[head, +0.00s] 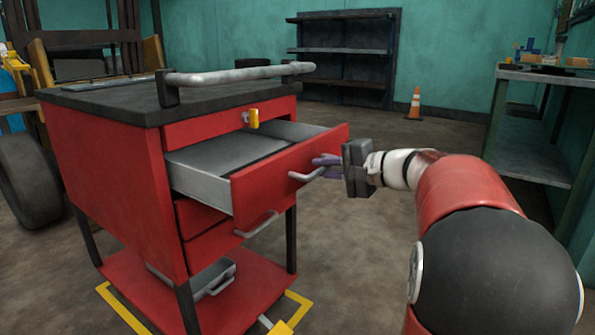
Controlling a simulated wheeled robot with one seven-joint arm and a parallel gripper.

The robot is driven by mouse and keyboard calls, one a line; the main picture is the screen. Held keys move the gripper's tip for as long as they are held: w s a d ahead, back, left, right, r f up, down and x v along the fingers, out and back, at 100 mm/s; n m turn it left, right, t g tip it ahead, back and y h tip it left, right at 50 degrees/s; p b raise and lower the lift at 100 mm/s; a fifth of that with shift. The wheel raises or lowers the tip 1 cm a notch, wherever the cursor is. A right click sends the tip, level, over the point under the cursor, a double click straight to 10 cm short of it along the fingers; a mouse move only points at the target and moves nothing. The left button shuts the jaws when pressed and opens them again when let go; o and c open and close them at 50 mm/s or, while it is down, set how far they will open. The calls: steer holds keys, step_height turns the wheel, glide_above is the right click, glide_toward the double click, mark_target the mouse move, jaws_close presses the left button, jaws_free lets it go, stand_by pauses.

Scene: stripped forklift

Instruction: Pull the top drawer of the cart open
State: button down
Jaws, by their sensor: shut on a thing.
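The red cart (110,175) with a dark top stands at the left. A red drawer (262,188) is pulled well out of its front, and its grey inside looks empty. Above it is a closed red front strip (200,131) with a yellow piece (252,118) on it; I cannot tell whether this strip is a drawer. My gripper (322,165) reaches in from the right, with purple fingers shut on the open drawer's grey bar handle (306,175). The exact contact is partly hidden.
Lower drawers (220,244) with bar handles are below, and the one under the open drawer looks nearly closed. A grey shelf bench (530,160) stands at the right. A cone (415,104) and dark shelving (343,60) are at the back. Floor behind my gripper is clear.

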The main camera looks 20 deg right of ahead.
steer(key=f+b+v, duration=0.1)
steer(key=v, duration=0.5)
steer(key=shift+s+f, duration=0.15)
steer(key=shift+s, duration=0.05)
steer(key=c, duration=1.5)
jaws_free()
steer(key=shift+d, duration=0.1)
steer(key=shift+c, duration=0.2)
steer(key=v, duration=0.7)
steer(key=shift+s+d+p, duration=0.25)
steer(key=shift+s+p, duration=0.05)
steer(key=shift+p, duration=0.15)
